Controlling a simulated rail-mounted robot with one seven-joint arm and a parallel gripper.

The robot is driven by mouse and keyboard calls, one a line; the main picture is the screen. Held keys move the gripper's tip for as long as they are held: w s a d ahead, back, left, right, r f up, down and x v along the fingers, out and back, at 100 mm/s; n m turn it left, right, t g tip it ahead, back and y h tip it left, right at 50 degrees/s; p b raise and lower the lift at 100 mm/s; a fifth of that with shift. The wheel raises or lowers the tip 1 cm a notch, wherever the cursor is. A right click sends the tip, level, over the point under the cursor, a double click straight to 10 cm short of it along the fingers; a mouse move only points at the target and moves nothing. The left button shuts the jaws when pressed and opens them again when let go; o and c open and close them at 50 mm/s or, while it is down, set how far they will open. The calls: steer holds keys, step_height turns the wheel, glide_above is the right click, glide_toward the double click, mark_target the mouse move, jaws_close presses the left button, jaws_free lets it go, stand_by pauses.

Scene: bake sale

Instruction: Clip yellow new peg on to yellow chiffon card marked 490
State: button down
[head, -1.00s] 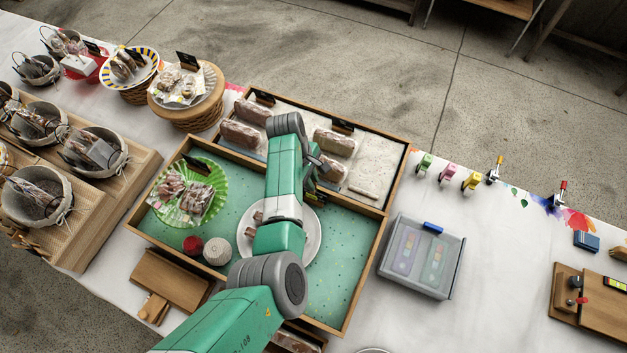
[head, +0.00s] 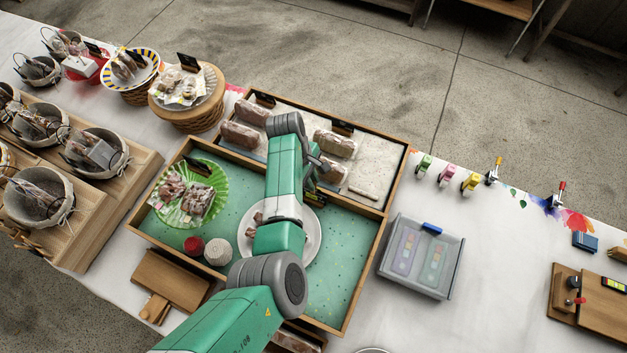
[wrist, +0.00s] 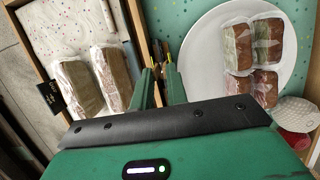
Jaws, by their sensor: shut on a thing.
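My gripper (wrist: 160,70) points down between its two green fingers in the wrist view, over the wooden divider beside the white plate (wrist: 205,50). It is shut on a small yellow thing, probably the yellow peg (wrist: 165,56), at the fingertips. A dark card seems to stand right there, but whether the peg touches it cannot be told. No number 490 is readable.
Wrapped cakes lie on the plate and in the back tray (head: 376,180), with black cards (head: 343,127) near them. A green plate (head: 217,190) of treats is left. A clear box (head: 424,257) and small tape dispensers (head: 447,173) stand right, with free white table between.

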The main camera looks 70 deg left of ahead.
step_height(320, 180, up, 5)
steer(key=p, duration=0.4)
steer(key=shift+r+p, duration=0.15)
steer(key=shift+p, duration=0.25)
